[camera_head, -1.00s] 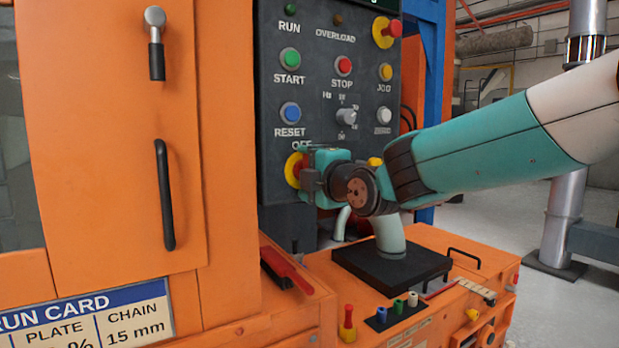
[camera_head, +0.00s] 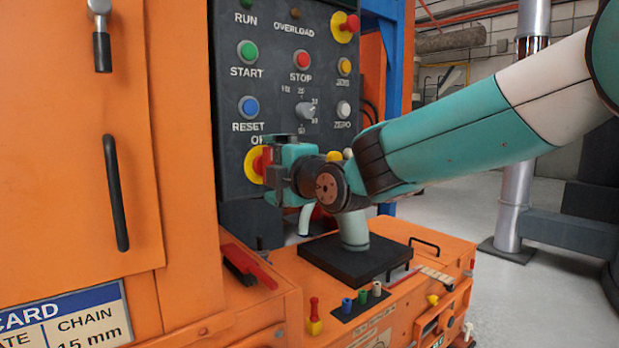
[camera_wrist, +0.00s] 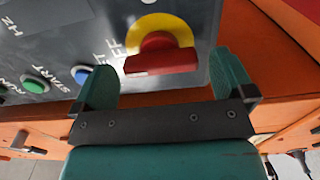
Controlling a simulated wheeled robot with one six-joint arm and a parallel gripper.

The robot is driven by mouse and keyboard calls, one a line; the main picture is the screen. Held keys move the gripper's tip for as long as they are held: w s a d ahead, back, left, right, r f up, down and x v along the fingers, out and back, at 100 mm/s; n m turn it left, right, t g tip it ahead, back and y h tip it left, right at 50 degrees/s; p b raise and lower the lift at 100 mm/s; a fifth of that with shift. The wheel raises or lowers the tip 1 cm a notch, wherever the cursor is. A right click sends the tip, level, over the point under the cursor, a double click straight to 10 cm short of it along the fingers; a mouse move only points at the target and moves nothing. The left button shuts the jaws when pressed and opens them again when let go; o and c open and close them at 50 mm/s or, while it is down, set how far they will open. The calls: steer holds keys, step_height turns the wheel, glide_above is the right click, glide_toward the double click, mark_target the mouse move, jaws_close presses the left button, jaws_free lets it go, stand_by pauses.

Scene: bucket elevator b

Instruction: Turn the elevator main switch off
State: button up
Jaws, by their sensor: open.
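The main switch, a red knob on a yellow round plate (camera_head: 255,164), sits at the lower left of the dark control panel (camera_head: 235,100). The letters "OF" show above it in the head view. In the wrist view the red knob (camera_wrist: 160,53) and its yellow plate lie ahead of my gripper (camera_wrist: 172,85), between the two teal fingers. My gripper in the head view (camera_head: 280,170) is at the panel, beside the knob and partly covering it. The fingers are spread apart and hold nothing. I cannot tell whether they touch the knob.
Above are a blue RESET button (camera_head: 248,107), green START (camera_head: 248,50), red STOP (camera_head: 302,59) and a grey dial (camera_head: 306,110). A red-and-yellow button (camera_head: 344,26) is at the top right. An orange cabinet ledge (camera_head: 240,320) with a red-handled tool (camera_head: 248,266) lies below.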

steer(key=v, duration=1.5)
steer(key=shift+b, duration=0.35)
steer(key=shift+d, duration=0.1)
